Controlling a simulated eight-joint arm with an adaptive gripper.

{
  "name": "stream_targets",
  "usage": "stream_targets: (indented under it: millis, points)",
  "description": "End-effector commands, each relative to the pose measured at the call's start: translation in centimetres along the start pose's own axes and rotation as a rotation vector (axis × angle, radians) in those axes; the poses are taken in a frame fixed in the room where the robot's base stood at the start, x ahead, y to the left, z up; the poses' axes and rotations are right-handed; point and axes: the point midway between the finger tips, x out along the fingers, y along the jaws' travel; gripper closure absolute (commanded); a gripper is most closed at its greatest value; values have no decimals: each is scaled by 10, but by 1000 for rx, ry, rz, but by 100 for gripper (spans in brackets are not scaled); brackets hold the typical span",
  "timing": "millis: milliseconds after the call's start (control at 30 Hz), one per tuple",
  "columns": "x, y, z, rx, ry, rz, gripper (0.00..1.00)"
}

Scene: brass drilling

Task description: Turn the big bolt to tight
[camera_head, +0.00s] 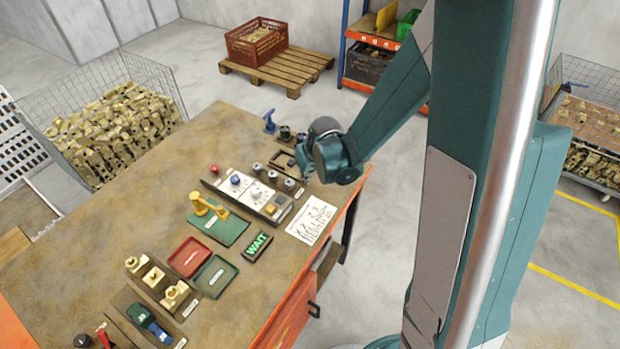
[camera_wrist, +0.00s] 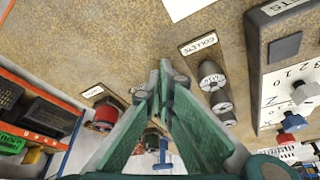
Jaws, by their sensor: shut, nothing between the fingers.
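I cannot pick out the big bolt with certainty. A blue upright piece with a crossbar (camera_head: 269,121) stands at the table's far corner; it also shows in the wrist view (camera_wrist: 163,157), beyond my fingers. Dark round parts (camera_head: 285,132) stand beside it. In the wrist view a red-and-dark cylinder (camera_wrist: 105,113) is left of my fingers. My gripper (camera_wrist: 164,72) is shut and empty, its green fingers meeting at the tips over the bench. In the head view my wrist hides most of it. The fingers hide part of the bench behind them.
Labelled collets (camera_wrist: 212,82) stand just right of my fingers. A control panel (camera_head: 255,193) with knobs lies nearby. A lit WAIT sign (camera_head: 257,247), a green plate (camera_head: 218,228) and trays (camera_head: 189,257) are on the table (camera_head: 110,228). Bare tabletop lies left of the panel.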

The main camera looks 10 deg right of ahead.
Motion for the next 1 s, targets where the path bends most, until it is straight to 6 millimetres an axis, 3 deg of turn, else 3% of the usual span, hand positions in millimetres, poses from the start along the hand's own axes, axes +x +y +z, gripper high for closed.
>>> stream_targets:
  millis: [567, 1000]
  points:
    - [2, -1, -4, 12, 0, 5, 100]
    - [6, -8, -14, 194, 2, 78, 100]
